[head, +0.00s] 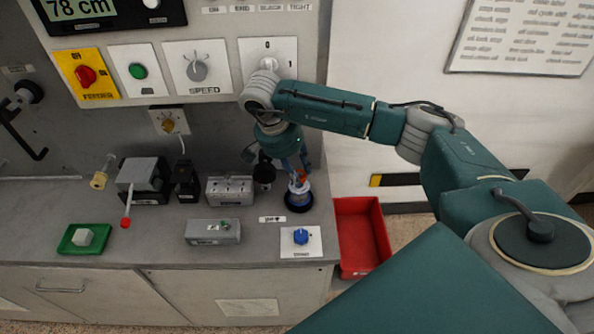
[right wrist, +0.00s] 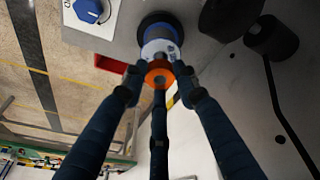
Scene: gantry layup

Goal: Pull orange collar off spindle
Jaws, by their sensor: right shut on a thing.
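The orange collar (head: 302,175) sits at the top of the spindle (head: 299,195), which has a white and blue body on a dark round base near the bench's right end. The collar also shows in the right wrist view (right wrist: 155,70), in line with the spindle (right wrist: 160,40). My right gripper (head: 298,168) comes down from above. In the right wrist view its three dark fingers (right wrist: 159,76) close around the collar. I cannot tell whether the collar is still fully seated, as the fingers hide part of it. My left gripper is not in view.
A blue knob on a white plate (head: 301,237) is in front of the spindle. A grey terminal block (head: 230,188) and a dark round part (head: 264,172) stand to its left. A red bin (head: 362,235) is on the floor right of the bench. The panel wall rises behind.

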